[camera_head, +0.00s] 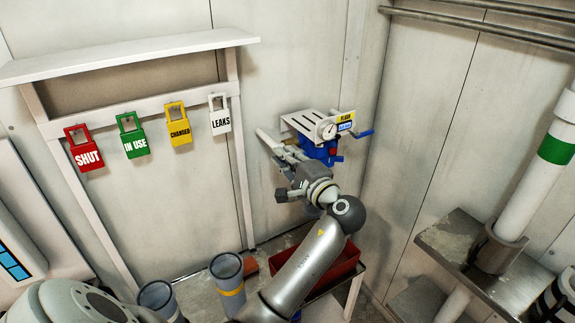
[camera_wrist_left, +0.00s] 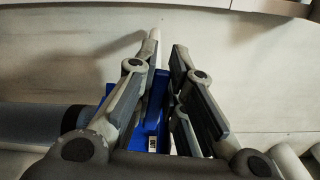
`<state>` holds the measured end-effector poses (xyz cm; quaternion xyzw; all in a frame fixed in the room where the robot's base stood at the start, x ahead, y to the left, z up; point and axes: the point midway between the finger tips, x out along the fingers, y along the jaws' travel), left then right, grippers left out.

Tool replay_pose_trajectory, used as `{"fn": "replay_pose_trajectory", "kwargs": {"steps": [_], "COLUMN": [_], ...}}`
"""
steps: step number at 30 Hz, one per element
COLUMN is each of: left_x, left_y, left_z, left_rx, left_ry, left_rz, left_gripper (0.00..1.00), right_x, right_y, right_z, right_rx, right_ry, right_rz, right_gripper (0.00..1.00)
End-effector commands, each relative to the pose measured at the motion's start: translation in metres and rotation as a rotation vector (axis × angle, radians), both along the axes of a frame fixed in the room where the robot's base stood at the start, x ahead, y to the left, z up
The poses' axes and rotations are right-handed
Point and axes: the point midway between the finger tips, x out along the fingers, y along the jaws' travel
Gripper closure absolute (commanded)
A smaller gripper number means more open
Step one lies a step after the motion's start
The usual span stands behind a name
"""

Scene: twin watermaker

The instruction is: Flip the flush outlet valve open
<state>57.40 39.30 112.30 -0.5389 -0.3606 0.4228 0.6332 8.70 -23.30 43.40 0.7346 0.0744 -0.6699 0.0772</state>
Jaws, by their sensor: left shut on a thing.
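The valve assembly stands by the wall corner in the head view. It has a white slotted plate (camera_head: 301,122), a round gauge, a small yellow label (camera_head: 346,117) and a blue body (camera_head: 324,152). A blue lever (camera_head: 361,134) sticks out to its right. My left gripper (camera_head: 284,156) is at the left side of the assembly and partly covers it. In the left wrist view, a blue valve part (camera_wrist_left: 156,108) lies between the fingers, and the gripper (camera_wrist_left: 166,60) is shut on it. I cannot tell the lever's exact set position. My right gripper is not in view.
A white pipe (camera_head: 268,141) runs close to the left gripper. Red, green, yellow and white lock tags (camera_head: 85,149) hang on a rail at left. A red tray (camera_head: 341,272) and grey cylinders (camera_head: 228,285) stand below. A metal shelf (camera_head: 455,240) is at right.

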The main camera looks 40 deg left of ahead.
Motion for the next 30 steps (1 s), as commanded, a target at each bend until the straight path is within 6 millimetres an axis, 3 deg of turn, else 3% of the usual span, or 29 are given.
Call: {"fn": "replay_pose_trajectory", "kwargs": {"steps": [1,9,27,28,30], "left_x": [0.0,-0.001,-0.001,-0.001,-0.001], "left_y": [0.0,0.0,0.0,0.0,0.0], "left_z": [-0.008,-0.011,-0.011,-0.011,-0.011], "left_rx": [-0.015,-0.057,-0.073,-0.073,-0.073], "left_ry": [-0.025,-0.128,-0.16,-0.16,-0.16], "left_rz": [0.001,0.001,0.001,0.001,0.001], "left_gripper": [1.0,1.0,1.0,0.85,0.79], "right_x": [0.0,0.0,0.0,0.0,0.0], "right_y": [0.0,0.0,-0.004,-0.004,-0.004], "right_z": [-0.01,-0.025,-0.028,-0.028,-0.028], "right_rx": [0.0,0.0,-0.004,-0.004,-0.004], "right_ry": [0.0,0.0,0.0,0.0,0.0], "right_rz": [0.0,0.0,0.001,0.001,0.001], "right_gripper": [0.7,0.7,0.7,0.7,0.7]}}
